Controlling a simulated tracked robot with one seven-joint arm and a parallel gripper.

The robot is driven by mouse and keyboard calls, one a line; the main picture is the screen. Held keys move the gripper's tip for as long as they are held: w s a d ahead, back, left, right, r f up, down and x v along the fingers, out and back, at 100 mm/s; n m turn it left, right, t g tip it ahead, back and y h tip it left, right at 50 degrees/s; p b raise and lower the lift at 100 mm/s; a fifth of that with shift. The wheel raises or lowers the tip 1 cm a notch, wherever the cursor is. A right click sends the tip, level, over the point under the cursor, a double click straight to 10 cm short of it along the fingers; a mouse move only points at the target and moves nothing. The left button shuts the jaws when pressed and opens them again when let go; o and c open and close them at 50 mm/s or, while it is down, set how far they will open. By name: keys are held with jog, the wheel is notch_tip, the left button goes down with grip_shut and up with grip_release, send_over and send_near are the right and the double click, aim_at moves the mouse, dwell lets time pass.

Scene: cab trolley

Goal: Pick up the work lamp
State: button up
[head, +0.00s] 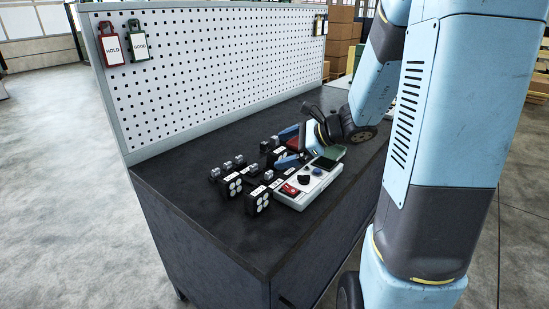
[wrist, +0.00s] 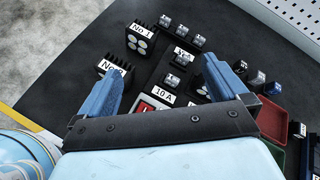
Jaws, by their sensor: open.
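Several black finned work lamps with round white lenses stand on the dark bench top. In the head view one lamp (head: 230,185) is at the left and another lamp (head: 257,200) is nearer the front. In the wrist view lamp No.1 (wrist: 141,41) is at the top and a second numbered lamp (wrist: 108,70) is left of it. A third lamp shows partly beside the right finger, mostly hidden. My gripper (head: 291,146) is open and empty above the bench, and in the wrist view (wrist: 161,66) its blue fingers spread over the parts.
Small metallic blocks (head: 227,167) with labels stand among the lamps. A white control box (head: 318,184) with a knob and red switch lies at the right. Red (wrist: 271,120) and green (wrist: 305,139) trays are beyond. A pegboard (head: 220,70) rises behind; the bench's near left is clear.

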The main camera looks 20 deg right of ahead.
aim_at(282, 154)
jog(key=w+d+f+m+t, duration=0.1)
jog(key=w+d+f+m, duration=0.1)
jog(key=m, duration=0.1)
jog(key=w+d+f+m+t+h, duration=0.1)
jog(key=w+d+f+m, duration=0.1)
jog(key=d, duration=0.1)
jog(key=w+d+f+m+t, duration=0.2)
jog(key=d+m, duration=0.1)
jog(key=shift+w+f+m+h, duration=0.25)
jog(key=shift+w+m+h, duration=0.05)
jog(key=shift+w, duration=0.1)
jog(key=x, duration=0.8)
jog(key=shift+w+f, duration=0.1)
jog(key=shift+w, duration=0.1)
jog(key=shift+x, duration=2.65)
jog(key=shift+w+d, duration=0.15)
jog(key=shift+c, duration=0.5)
jog(key=c, duration=1.3)
jog(key=shift+o, duration=0.2)
jog(key=shift+r, duration=0.3)
